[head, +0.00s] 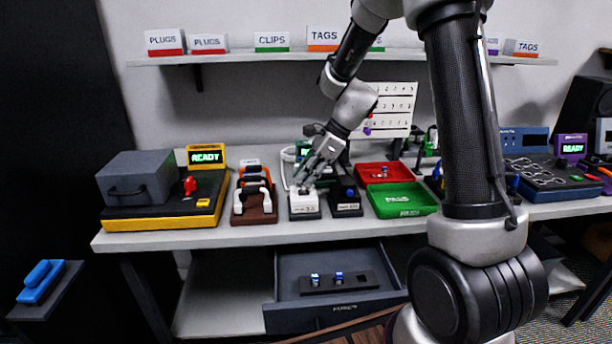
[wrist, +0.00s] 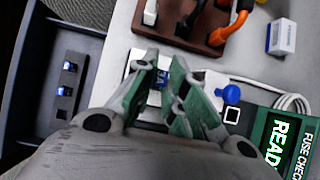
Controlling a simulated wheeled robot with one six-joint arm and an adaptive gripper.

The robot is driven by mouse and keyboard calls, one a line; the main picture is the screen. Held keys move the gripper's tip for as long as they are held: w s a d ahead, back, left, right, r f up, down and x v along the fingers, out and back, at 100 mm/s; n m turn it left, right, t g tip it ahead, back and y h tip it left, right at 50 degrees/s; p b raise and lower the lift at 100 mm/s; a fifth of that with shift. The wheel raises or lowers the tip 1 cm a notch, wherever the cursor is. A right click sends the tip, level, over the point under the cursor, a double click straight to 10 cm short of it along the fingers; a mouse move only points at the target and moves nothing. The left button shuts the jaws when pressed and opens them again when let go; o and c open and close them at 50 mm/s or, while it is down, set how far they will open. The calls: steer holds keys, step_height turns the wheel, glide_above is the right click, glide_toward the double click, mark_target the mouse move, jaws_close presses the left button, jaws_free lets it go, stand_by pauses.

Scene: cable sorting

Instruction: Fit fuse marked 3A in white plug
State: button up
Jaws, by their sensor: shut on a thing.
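The white plug (head: 304,202) sits in a dark holder near the front of the bench; in the wrist view its white body (wrist: 143,58) shows partly behind my fingers. My gripper (wrist: 165,85) is shut on a blue fuse marked 3A (wrist: 177,104), right over the white plug. In the head view my gripper (head: 304,178) is low at the plug. I cannot tell whether the fuse is seated or just above its slot. Two more blue fuses (head: 315,279) (head: 339,277) stand in a rack in the open drawer (head: 300,290); the third slot is empty.
A brown rack (head: 254,205) with plugs is left of the white plug. Red (head: 383,167) and green (head: 402,212) trays lie right.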

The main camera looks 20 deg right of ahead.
steer(key=shift+f, duration=0.15)
steer(key=shift+f, duration=0.3)
steer(key=shift+f, duration=0.45)
stand_by(1.2)
steer(key=o, duration=0.8)
steer(key=o, duration=0.3)
steer(key=shift+o, duration=0.4)
steer(key=shift+r, duration=0.1)
steer(key=shift+w+r, duration=0.1)
steer(key=shift+c, duration=0.2)
